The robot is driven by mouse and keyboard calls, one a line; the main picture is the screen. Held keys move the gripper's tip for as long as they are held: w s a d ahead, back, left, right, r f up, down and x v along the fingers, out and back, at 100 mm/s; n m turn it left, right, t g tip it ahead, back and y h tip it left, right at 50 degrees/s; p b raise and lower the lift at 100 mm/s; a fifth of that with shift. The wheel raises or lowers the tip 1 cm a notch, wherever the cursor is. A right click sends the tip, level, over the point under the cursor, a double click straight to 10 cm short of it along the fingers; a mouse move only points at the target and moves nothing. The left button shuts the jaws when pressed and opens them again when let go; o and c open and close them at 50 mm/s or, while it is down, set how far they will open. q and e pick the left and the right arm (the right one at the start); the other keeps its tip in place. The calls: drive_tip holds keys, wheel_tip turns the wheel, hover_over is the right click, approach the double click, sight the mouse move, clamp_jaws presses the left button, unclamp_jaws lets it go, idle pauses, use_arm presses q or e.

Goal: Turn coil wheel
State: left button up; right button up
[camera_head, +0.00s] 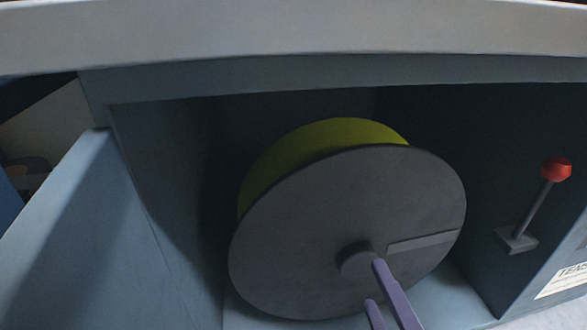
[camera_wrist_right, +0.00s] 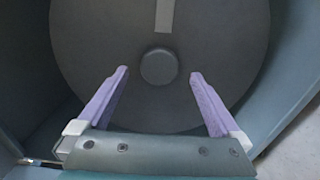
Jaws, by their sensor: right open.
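The coil wheel (camera_head: 310,230) is a large dark grey disc with a yellow-green coil (camera_head: 335,133) behind it, standing inside a grey-blue cabinet. It has a round central hub (camera_head: 354,262) and a lighter radial strip (camera_head: 424,241) running from near the hub to the rim. My right gripper (camera_head: 380,281) comes in from below, with its purple fingertips by the hub. In the wrist view my right gripper (camera_wrist_right: 159,72) is open and empty, its two fingers spread on either side of the hub (camera_wrist_right: 158,66). The strip (camera_wrist_right: 165,14) points up there. Whether the fingers touch the disc is unclear.
A lever with a red knob (camera_head: 556,169) is on the cabinet's right wall, above a partly cut-off label (camera_head: 565,282). The cabinet's thick top edge (camera_head: 300,28) spans the opening. A grey-blue panel (camera_head: 75,225) stands at the left.

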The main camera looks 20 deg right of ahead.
drive_tip(key=v, duration=0.6)
idle(0.3)
